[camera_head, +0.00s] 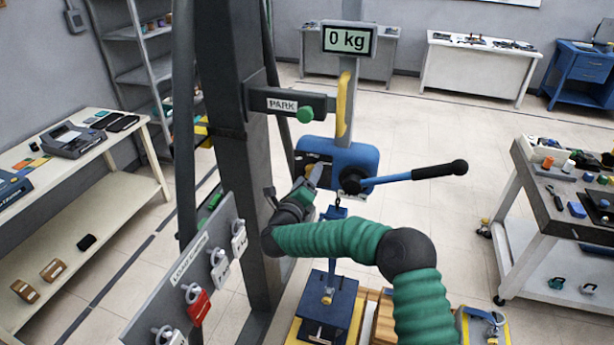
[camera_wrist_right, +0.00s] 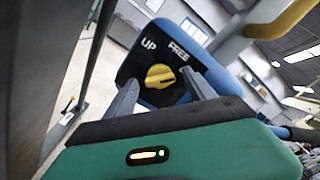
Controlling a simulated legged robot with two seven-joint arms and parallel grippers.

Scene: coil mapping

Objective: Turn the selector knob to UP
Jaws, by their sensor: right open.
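The selector knob (camera_wrist_right: 160,76) is yellow and round with a raised bar, on a dark plate marked UP and FREE on the blue hoist housing (camera_head: 350,155). Its bar runs roughly across the wrist picture; I cannot tell which mark it points to. My right gripper (camera_wrist_right: 159,80) is open, its fingers on either side of the knob in the wrist view. Whether they touch it is unclear. In the head view the right gripper (camera_head: 312,176) is at the housing's left side, and the knob cannot be made out. My left gripper is out of view.
A lever (camera_head: 415,173) with a black grip sticks out right of the housing. A display (camera_head: 348,40) reads 0 kg. A PARK bracket (camera_head: 290,105) joins the grey column (camera_head: 225,80). A load-chart board (camera_head: 190,290) with hooks stands at lower left.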

